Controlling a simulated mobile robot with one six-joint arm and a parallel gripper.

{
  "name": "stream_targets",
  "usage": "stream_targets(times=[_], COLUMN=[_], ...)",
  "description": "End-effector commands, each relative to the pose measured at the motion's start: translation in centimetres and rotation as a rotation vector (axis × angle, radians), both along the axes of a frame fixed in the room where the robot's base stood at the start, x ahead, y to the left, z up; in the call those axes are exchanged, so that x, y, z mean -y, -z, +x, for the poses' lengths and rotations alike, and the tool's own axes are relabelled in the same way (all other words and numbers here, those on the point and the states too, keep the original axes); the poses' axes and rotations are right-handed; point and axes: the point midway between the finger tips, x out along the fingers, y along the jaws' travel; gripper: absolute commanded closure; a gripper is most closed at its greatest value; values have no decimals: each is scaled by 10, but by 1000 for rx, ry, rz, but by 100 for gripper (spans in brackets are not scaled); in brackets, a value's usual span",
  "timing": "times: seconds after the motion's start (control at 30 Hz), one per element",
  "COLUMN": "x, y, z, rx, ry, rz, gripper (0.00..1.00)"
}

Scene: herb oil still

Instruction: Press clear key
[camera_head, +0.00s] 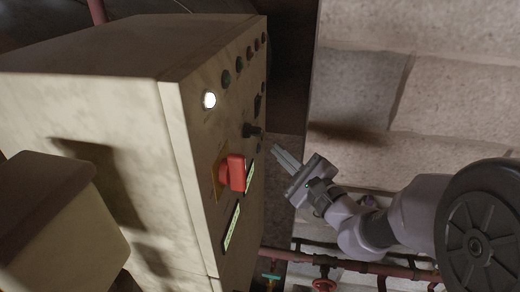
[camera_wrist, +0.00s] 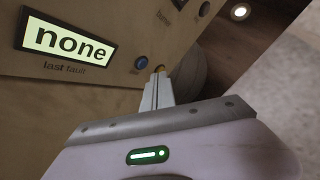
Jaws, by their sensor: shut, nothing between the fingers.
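My gripper (camera_head: 276,149) is shut and empty, its fingers pointing at the panel face of the beige cabinet (camera_head: 190,150) in the head view. In the wrist view the closed fingertips (camera_wrist: 157,78) are at the panel's edge, just below and right of a round blue button (camera_wrist: 141,63). A yellow-orange button (camera_wrist: 160,68) is partly hidden behind the fingertips. I cannot tell whether they touch it. A lit display (camera_wrist: 66,40) reads "none" above the label "last fault". No key label reading "clear" is legible, so I cannot tell which button it is.
A red switch (camera_head: 233,172) juts from the panel, with a black knob (camera_head: 252,131) above it. A white lamp (camera_head: 209,100) is lit. A stone wall (camera_head: 420,95) stands behind my arm, and red pipes (camera_head: 345,263) run low. A box (camera_head: 60,225) is at lower left.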

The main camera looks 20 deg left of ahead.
Motion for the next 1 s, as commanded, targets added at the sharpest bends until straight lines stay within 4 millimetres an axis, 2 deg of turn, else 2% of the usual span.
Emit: stream_targets(times=[0.4, 1.0], x=[38, 39], y=[1, 0], z=[9, 9], rx=[0, 0], ry=[2, 0], rz=[1, 0], gripper=[100, 100])
